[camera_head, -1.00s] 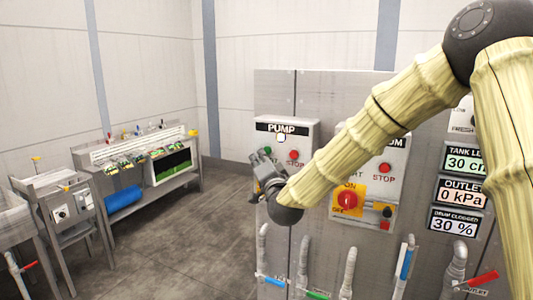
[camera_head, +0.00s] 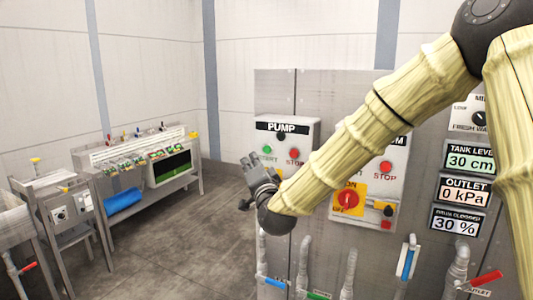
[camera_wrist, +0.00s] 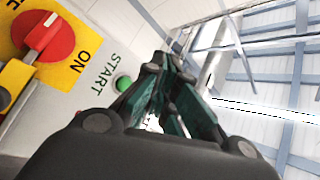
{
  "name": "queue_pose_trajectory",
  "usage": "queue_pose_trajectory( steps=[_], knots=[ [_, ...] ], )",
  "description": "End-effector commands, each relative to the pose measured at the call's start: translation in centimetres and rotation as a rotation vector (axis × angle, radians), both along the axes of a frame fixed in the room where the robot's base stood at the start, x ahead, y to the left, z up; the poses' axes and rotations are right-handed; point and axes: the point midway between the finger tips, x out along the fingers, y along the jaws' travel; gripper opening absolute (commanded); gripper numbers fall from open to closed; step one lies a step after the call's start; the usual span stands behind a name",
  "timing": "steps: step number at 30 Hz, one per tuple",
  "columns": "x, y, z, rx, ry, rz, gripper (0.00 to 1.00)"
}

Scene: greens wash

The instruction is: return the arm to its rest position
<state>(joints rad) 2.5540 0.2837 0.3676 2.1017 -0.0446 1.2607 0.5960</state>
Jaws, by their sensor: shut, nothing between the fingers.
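My gripper (camera_head: 252,164) is at the end of my arm, in front of the lower left part of the PUMP box (camera_head: 287,141) in the head view. It is shut and empty. In the wrist view my gripper (camera_wrist: 160,82) has its dark green fingers drawn together at the tips. A green START button (camera_wrist: 124,84) and a red rotary switch (camera_wrist: 50,36) on a yellow plate are to their left in that view. My arm crosses the head view from upper right and hides part of the second control box (camera_head: 388,160).
The grey panel (camera_head: 330,88) carries displays reading 30 cm, 0 kPa and 30 %. Pipes with coloured valve handles, such as the red one (camera_head: 484,279), stand below. A metal bench (camera_head: 175,188) is at the left. The floor (camera_head: 190,235) between is clear.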

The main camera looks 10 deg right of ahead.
Motion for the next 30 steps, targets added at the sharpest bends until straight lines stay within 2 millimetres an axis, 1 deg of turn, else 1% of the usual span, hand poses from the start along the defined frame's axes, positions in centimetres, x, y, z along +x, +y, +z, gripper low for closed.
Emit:
queue_pose_trajectory(
  steps=[16, 19, 20, 23, 24, 26, 27, 29, 30],
  knots=[
    [-0.1, 0.1, 0.0, -0.001, 0.001, -0.001, 0.0],
    [-0.1, 0.1, -1.0, -0.011, 0.016, 0.0, 0.0],
    [-0.1, 0.1, -1.7, -0.018, 0.027, 0.001, 0.0],
    [-0.3, 0.1, -5.4, -0.055, 0.087, 0.004, 0.0],
    [-0.5, 0.1, -7.4, -0.078, 0.12, 0.006, 0.0],
    [-0.9, 0.1, -10.7, -0.113, 0.176, 0.011, 0.0],
    [-1.3, 0.0, -13.0, -0.14, 0.215, 0.014, 0.0],
    [-2.1, -0.1, -16.5, -0.179, 0.273, 0.023, 0.0],
    [-2.6, -0.2, -18.7, -0.205, 0.312, 0.028, 0.0]
  ],
)
